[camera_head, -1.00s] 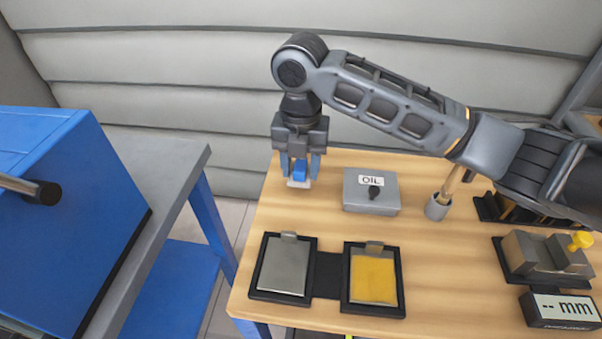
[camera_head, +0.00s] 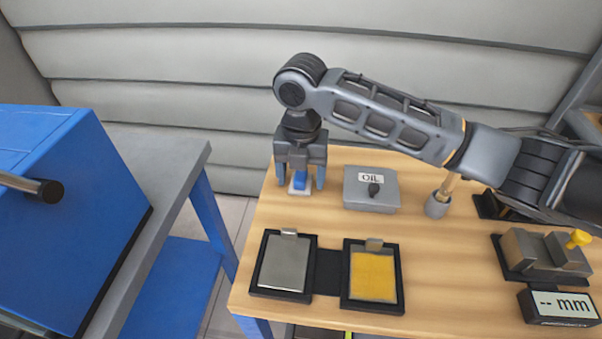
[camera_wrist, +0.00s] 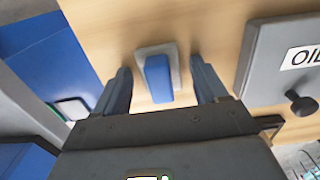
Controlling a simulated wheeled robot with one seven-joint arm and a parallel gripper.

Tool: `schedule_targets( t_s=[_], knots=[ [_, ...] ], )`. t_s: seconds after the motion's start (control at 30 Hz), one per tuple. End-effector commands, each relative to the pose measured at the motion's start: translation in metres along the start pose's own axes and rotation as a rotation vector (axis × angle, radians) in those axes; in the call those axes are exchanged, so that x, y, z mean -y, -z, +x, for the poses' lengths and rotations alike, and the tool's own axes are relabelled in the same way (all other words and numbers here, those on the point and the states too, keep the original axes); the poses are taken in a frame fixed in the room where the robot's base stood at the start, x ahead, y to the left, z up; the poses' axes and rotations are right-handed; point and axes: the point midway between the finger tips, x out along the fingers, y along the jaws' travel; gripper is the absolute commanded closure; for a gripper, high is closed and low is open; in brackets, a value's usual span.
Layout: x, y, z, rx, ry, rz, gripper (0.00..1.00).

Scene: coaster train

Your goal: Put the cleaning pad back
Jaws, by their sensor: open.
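The cleaning pad, a white pad with a blue grip (camera_head: 299,182), sits on the wooden table near its back left edge. In the wrist view its blue grip (camera_wrist: 158,78) stands up from the pale base, between my fingers. My gripper (camera_head: 301,184) is open around the pad from above; in the wrist view its fingers (camera_wrist: 163,85) are on either side with a gap to the grip. Whether the pad's base rests flat is partly hidden by the fingers.
A grey OIL box (camera_head: 371,190) stands close to the right of my gripper. Two black trays lie in front, one with a grey plate (camera_head: 284,264), one with a yellow plate (camera_head: 373,275). A brush cup (camera_head: 437,206) and a gauge (camera_head: 560,308) are further right.

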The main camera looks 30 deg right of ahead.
Motion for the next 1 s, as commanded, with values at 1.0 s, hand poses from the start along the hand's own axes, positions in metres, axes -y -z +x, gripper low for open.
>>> schedule_targets(
  t_s=[1.0],
  knots=[
    [0.0, 0.0, -0.122, 0.001, 0.0, 0.0, 0.28]
  ],
)
